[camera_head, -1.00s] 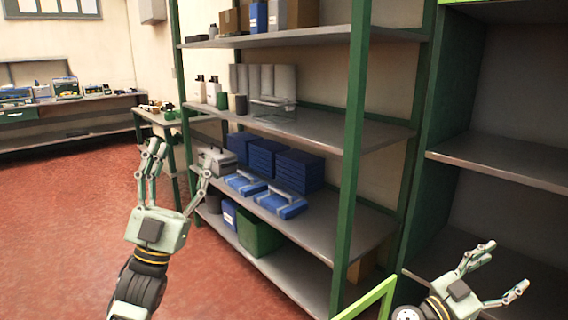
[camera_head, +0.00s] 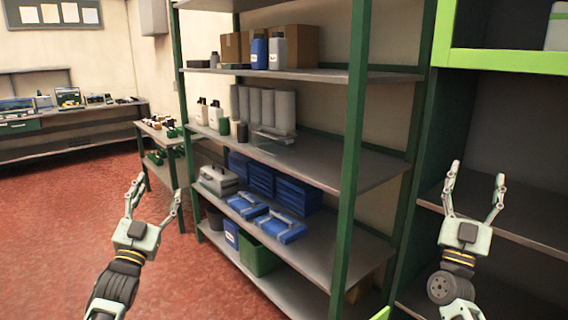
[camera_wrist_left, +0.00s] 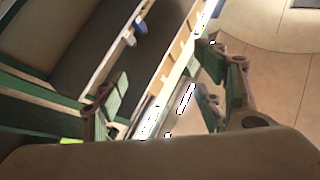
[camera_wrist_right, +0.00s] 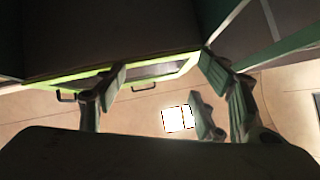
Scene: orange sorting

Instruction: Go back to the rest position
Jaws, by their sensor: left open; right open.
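My left gripper (camera_head: 153,190) is open and empty in the head view, raised over the red floor in front of the metal shelf. Its spread fingers also show in the left wrist view (camera_wrist_left: 155,100), with nothing between them. My right gripper (camera_head: 473,186) is open and empty, pointing up in front of the dark shelf unit at the right. Its fingers also show apart in the right wrist view (camera_wrist_right: 160,95). No orange shows in any view.
The green-posted metal shelf (camera_head: 318,165) stands in the middle with blue cases (camera_head: 283,228), a green bin (camera_head: 258,257) and bottles. A bright green frame (camera_head: 500,60) is at upper right. A workbench (camera_head: 75,140) stands at far left. Red floor (camera_head: 60,220) is clear at left.

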